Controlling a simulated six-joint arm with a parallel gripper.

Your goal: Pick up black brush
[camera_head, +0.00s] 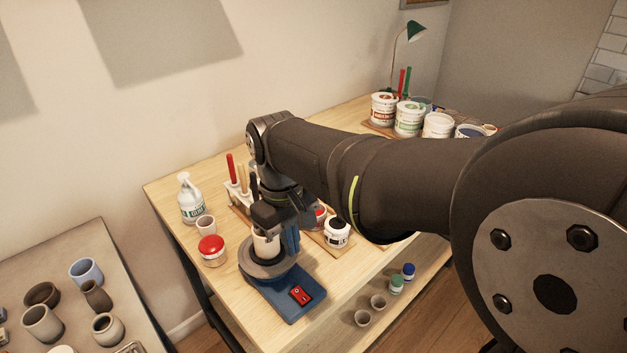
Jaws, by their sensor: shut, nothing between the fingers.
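A dark upright handle (254,187), which looks like the black brush, stands in the white tool rack (233,188) at the right of a red and a tan handle. Its lower part is hidden by the rack and my arm. My gripper (284,219) points down, in front and to the right of this handle, above the pottery wheel (264,268). The gripper is shut and empty, apart from the handle. Its fingertips are dark and hard to make out against the wheel.
A pale pot (265,244) stands on the wheel close under my gripper. A red-lidded jar (212,250), a small cup (206,225) and a glaze bottle (191,199) stand left. A black-labelled jar (337,233) stands right. Paint buckets (409,118) are farther back.

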